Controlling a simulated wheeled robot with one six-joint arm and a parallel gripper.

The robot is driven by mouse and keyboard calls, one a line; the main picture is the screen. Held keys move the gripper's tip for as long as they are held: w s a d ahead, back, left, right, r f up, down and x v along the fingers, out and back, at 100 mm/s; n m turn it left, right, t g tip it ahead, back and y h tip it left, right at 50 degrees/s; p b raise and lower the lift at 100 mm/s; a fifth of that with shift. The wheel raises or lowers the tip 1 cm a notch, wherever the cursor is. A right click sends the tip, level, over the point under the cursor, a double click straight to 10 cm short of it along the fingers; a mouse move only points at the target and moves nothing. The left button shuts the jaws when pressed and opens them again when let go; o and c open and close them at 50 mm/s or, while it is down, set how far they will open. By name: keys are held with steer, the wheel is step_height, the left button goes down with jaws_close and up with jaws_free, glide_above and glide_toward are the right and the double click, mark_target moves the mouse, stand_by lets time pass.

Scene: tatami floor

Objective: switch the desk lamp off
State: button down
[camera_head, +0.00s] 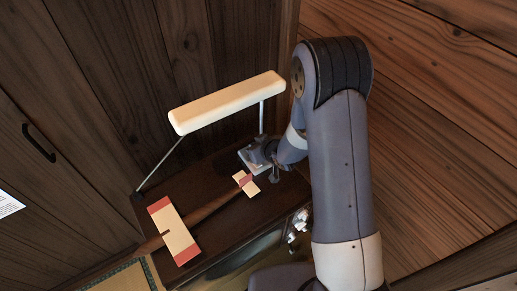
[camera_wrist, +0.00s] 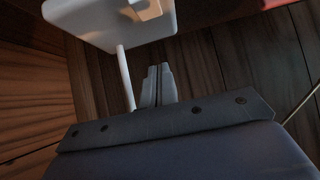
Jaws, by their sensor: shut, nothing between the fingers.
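The desk lamp has a long cream shade (camera_head: 228,103) held up on thin pale posts above a dark wooden cabinet top. In the wrist view the lamp's base plate (camera_wrist: 95,22) is at the upper left, with a thin post (camera_wrist: 125,75) and a small, warmly lit block (camera_wrist: 148,9) that looks like a switch. My gripper (camera_wrist: 158,70) is shut and empty, its tips just short of the plate's edge in the picture. I cannot tell whether they touch anything. The shade's underside is hidden.
A cream and red object (camera_head: 174,229) and a smaller one (camera_head: 246,184) lie on the cabinet top (camera_head: 215,168), joined by a brown rod. Wooden walls stand behind and to the right. A black handle (camera_head: 38,143) is on the left panel.

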steer(key=w+a+r+v, duration=0.1)
steer(key=v, duration=0.8)
steer(key=shift+d+r, duration=0.2)
steer(key=shift+r, duration=0.5)
steer(key=shift+f, duration=0.1)
steer(key=w+a+f, duration=0.1)
steer(key=f, duration=0.1)
steer(key=w+f, duration=0.1)
steer(key=f, duration=0.1)
steer(key=w+a+f, duration=0.1)
steer(key=f, duration=0.1)
steer(key=shift+w+a+f+b, duration=0.1)
steer(key=shift+w+a+b, duration=0.2)
steer(key=shift+b, duration=0.1)
steer(key=s+d+f+b, duration=0.1)
steer(key=b, duration=0.1)
steer(key=shift+d+f+t+b, duration=0.1)
steer(key=shift+t+b, duration=0.2)
steer(key=shift+s+d+b, duration=0.35)
steer(key=shift+s+b, duration=0.3)
steer(key=shift+b, duration=0.1)
steer(key=shift+p+v, duration=0.45)
steer(key=shift+v, duration=1.4)
